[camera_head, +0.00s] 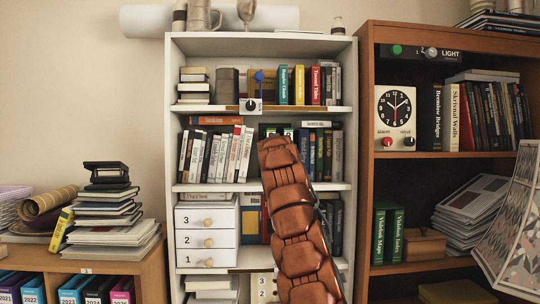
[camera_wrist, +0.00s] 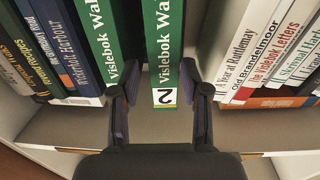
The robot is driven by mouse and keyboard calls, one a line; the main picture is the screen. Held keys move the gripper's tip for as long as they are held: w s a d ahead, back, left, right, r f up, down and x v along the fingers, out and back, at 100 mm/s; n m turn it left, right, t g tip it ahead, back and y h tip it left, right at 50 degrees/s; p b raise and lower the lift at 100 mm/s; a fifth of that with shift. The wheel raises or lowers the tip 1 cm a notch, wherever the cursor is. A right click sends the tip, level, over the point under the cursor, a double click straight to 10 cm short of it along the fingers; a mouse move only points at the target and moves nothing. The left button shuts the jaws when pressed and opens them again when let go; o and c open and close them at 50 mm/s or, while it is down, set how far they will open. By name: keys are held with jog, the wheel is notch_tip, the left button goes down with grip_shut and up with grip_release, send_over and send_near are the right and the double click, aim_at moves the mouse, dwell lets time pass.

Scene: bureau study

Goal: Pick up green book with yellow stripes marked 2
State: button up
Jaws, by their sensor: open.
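The green book marked 2 (camera_wrist: 163,50) stands upright in the wrist view, with a white label bearing a black 2 low on its spine and a thin yellow stripe near the label. My gripper (camera_wrist: 161,100) is open, with one finger on each side of this spine's end; I cannot tell whether they touch it. Another green book (camera_wrist: 93,38) with a similar title stands to its left, its lower end partly behind the left finger. In the head view my brown arm rises in front of the white bookcase, and my gripper is hidden behind it.
Blue and dark books (camera_wrist: 62,45) stand left of the green pair, and pale books (camera_wrist: 262,50) stand to the right, separated by a gap. The white bookcase (camera_head: 350,100) has shelves above and below. A brown bookcase (camera_head: 364,150) stands close on the right.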

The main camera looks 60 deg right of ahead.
jog(key=p+x, duration=0.7)
dwell(0.6)
jog(key=shift+w+a, duration=0.1)
jog(key=shift+w, duration=0.05)
grip_shut()
jog(key=shift+r, duration=0.1)
